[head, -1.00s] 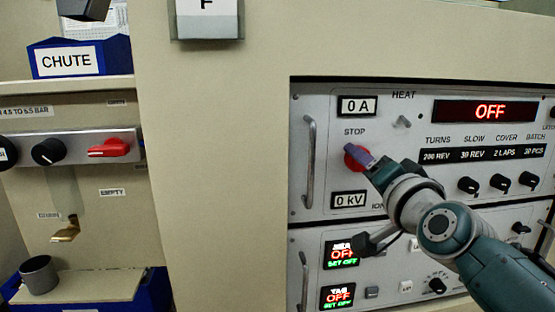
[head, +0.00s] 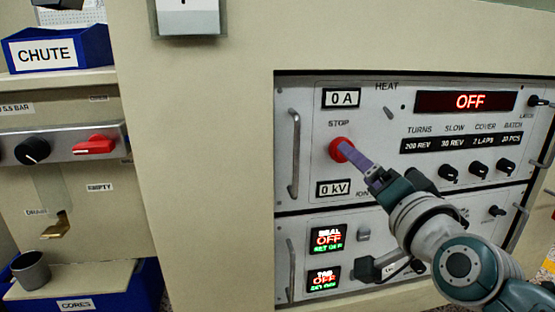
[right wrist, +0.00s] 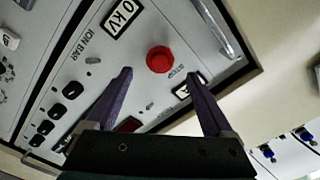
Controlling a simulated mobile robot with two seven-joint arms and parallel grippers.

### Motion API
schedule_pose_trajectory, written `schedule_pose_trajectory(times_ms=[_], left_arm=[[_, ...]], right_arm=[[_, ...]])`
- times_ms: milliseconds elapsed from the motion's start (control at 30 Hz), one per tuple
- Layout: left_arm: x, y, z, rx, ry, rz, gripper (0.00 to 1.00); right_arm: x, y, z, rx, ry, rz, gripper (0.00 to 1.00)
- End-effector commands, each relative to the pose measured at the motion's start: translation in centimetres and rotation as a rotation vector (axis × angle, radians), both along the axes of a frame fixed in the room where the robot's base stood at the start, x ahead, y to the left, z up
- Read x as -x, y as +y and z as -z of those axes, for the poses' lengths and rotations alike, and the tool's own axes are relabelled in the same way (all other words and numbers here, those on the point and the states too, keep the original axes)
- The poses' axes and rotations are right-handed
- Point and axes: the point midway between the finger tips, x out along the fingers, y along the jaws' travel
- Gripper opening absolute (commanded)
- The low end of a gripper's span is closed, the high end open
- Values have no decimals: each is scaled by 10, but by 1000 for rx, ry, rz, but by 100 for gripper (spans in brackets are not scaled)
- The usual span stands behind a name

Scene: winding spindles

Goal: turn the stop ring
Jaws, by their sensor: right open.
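The red stop ring (head: 337,150) is a round red knob under the STOP label on the upper panel. It also shows in the right wrist view (right wrist: 160,59), where it looks round and unobstructed. My right gripper (head: 347,150) has purple fingers that overlap the ring's right side in the head view. In the right wrist view the right gripper (right wrist: 162,74) is open, with its fingertips on either side of the ring's line and the ring just beyond them. I cannot tell whether a finger touches it. My left gripper is not in view.
A metal handle (head: 294,153) stands left of the ring. The 0 A display (head: 341,98) and 0 kV display (head: 332,188) sit above and below it. Black knobs (head: 477,169) line the right. A lower panel shows OFF readouts (head: 327,239).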

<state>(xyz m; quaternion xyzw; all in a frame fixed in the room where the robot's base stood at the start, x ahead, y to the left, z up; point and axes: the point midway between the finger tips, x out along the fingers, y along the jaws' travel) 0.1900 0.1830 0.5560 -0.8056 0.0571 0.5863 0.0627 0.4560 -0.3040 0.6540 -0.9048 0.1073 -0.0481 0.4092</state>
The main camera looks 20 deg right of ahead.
Motion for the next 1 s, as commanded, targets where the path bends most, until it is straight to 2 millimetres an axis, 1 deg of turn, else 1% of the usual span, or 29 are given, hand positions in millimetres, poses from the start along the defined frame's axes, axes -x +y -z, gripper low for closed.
schedule_pose_trajectory(times_ms=[33,100,200,300,800,867,900,967,1000], left_arm=[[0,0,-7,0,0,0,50],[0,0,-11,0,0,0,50],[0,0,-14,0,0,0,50],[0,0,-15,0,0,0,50],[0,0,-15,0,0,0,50],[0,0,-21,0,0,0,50],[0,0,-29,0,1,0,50],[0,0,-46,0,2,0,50],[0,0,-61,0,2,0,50]], right_arm=[[10,2,-3,0,4,-1,86],[20,5,-2,-1,3,-1,86],[31,8,-1,-1,2,-1,86],[37,9,-1,-1,0,-1,86],[38,9,-1,-1,0,-1,86],[38,11,-6,3,8,-9,86],[39,14,-13,11,18,-22,86],[39,22,-28,29,46,-53,86],[40,29,-41,48,72,-82,86]])
